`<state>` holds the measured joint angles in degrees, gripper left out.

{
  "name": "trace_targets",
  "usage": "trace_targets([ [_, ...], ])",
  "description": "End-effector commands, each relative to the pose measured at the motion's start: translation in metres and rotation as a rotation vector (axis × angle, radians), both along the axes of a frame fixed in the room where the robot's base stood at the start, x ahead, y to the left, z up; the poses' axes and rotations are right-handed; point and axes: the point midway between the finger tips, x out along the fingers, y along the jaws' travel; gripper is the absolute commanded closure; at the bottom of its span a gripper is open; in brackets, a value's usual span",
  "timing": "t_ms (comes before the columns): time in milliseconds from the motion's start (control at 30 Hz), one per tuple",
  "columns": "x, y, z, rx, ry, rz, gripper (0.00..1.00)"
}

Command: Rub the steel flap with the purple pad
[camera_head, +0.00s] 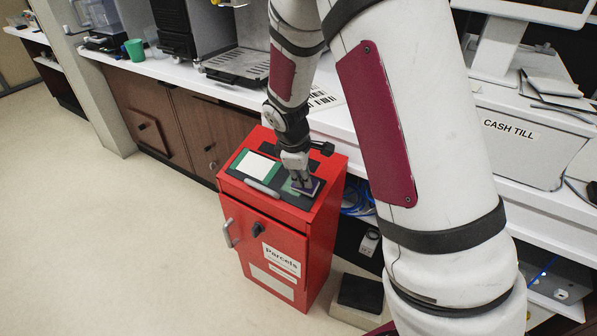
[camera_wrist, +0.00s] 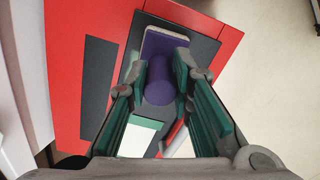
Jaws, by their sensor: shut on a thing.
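The purple pad (camera_wrist: 163,43) is a flat slab with a round purple handle (camera_wrist: 159,88). My gripper (camera_wrist: 168,76) is shut on that handle, with a green-lined finger on each side. In the head view my gripper (camera_head: 302,181) points down over the right part of the red Parcels box's top, and the pad (camera_head: 317,188) shows below it. The dark grey plate (camera_wrist: 205,47) under the pad appears to be the steel flap; a pale grey bar (camera_head: 262,187) lies along its front. I cannot tell whether pad and plate touch.
The red Parcels box (camera_head: 272,235) stands on the floor before a white counter (camera_head: 210,86). A green-edged white panel (camera_head: 256,165) lies left of my gripper. A till labelled CASH TILL (camera_head: 520,140) stands right. The floor at left is clear.

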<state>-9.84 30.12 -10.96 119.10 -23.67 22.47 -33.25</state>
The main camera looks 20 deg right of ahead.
Motion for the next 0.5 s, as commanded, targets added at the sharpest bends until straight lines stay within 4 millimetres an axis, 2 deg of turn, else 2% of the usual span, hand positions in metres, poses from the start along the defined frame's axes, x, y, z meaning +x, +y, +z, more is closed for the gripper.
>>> trace_targets([
  [167, 0.001, 0.0, -0.002, -0.001, 0.004, -0.002, 1.0],
  [500, 0.022, 0.016, -0.001, 0.001, 0.001, 0.0, 1.0],
])
